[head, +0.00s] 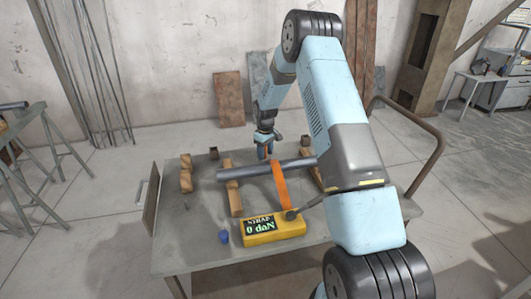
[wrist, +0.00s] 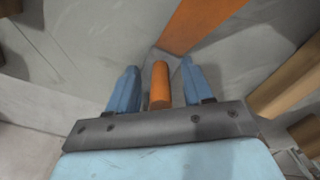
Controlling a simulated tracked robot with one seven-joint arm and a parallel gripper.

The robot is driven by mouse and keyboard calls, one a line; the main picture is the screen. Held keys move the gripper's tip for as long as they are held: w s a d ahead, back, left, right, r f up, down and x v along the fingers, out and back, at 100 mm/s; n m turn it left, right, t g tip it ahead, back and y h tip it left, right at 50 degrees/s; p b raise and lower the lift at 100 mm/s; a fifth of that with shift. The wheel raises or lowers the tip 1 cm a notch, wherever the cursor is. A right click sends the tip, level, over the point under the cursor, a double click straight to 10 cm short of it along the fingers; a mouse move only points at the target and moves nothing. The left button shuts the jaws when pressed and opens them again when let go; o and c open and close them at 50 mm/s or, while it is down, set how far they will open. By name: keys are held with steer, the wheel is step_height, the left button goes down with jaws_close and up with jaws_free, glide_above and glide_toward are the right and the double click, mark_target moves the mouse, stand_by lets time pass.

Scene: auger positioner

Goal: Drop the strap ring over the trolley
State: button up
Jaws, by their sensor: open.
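The trolley appears to be the grey-topped table (head: 185,245) with a brown tubular handle on its right. An orange strap (head: 279,185) passes over a grey tube (head: 235,174) and runs down toward a yellow box (head: 262,231) reading "STRAP 0 daN". The strap also shows in the wrist view (wrist: 200,22). I cannot make out a separate strap ring. My gripper (head: 265,150) is low at the tube's far side. In the wrist view, the open gripper (wrist: 160,85) has an upright orange cylinder (wrist: 160,82) between its blue fingers, with gaps on both sides.
Wooden blocks (head: 233,192) support the tube, and more wooden pieces (head: 186,175) stand at the left. The brown handle (head: 437,150) rises at the right. The front left of the top is clear.

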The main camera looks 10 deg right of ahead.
step_height(320, 180, up, 14)
steer(key=shift+f, duration=0.15)
stand_by(0.5)
steer(key=s+r+m+t, duration=0.3)
steer(key=s+r, duration=1.7)
steer(key=r, duration=0.4)
steer(key=s+r+m+t, duration=0.2)
steer(key=s+r+m, duration=0.1)
steer(key=s, duration=2.5)
steer(key=shift+s+r+m+t, duration=0.15)
steer(key=shift+s+m+t, duration=0.15)
steer(key=shift+s+m, duration=0.1)
